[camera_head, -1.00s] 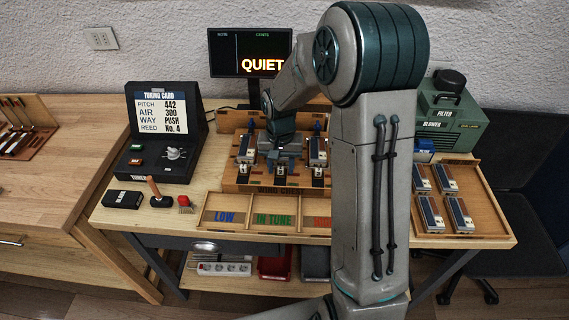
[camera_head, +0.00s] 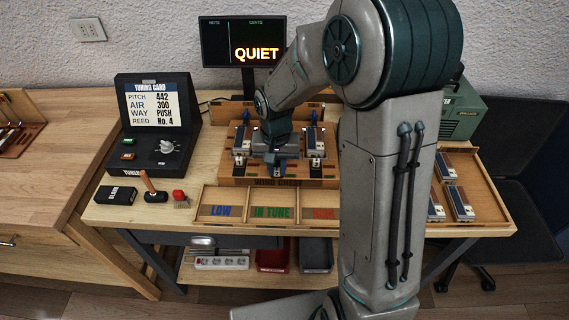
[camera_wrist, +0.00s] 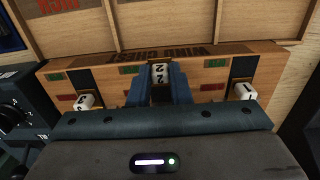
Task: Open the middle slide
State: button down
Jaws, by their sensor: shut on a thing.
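The wind chest (camera_head: 232,182) stands mid-bench behind the sorting tray. My gripper (camera_head: 277,172) is low over its front middle. In the wrist view, my gripper (camera_wrist: 160,82) has its two blue fingers shut on the white number 2 block of the middle slide (camera_wrist: 160,71). This block sits nearer the chest's front edge than the blocks of the outer slides, the number 3 slide (camera_wrist: 82,101) and the number 1 slide (camera_wrist: 244,91). My fingers hide most of the middle slide in the head view.
The tray (camera_head: 247,192) marked LOW and IN TUNE lies in front of the chest. The tuner (camera_head: 160,160) stands left, with a wooden-handled tool (camera_head: 152,188) and a red-topped item (camera_head: 180,197) before it. The monitor (camera_head: 243,45) reads QUIET. Reed blocks (camera_head: 460,203) lie right.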

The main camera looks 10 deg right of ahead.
jog(key=c, duration=1.3)
grip_release()
jog(key=shift+s, duration=0.25)
jog(key=shift+w, duration=0.1)
notch_tip(320, 180, up, 14)
jog(key=shift+f, duration=0.1)
jog(key=s+d+n+t, duration=0.1)
jog(key=s+d, duration=0.1)
jog(key=s, duration=0.3)
jog(key=s+d+t, duration=0.1)
jog(key=s+d, duration=0.1)
jog(key=s, duration=0.4)
jog(key=s+d+f+n+t, duration=0.1)
jog(key=s+d, duration=0.1)
jog(key=s, duration=0.4)
jog(key=shift+s+n, duration=0.2)
jog(key=shift+n, duration=0.1)
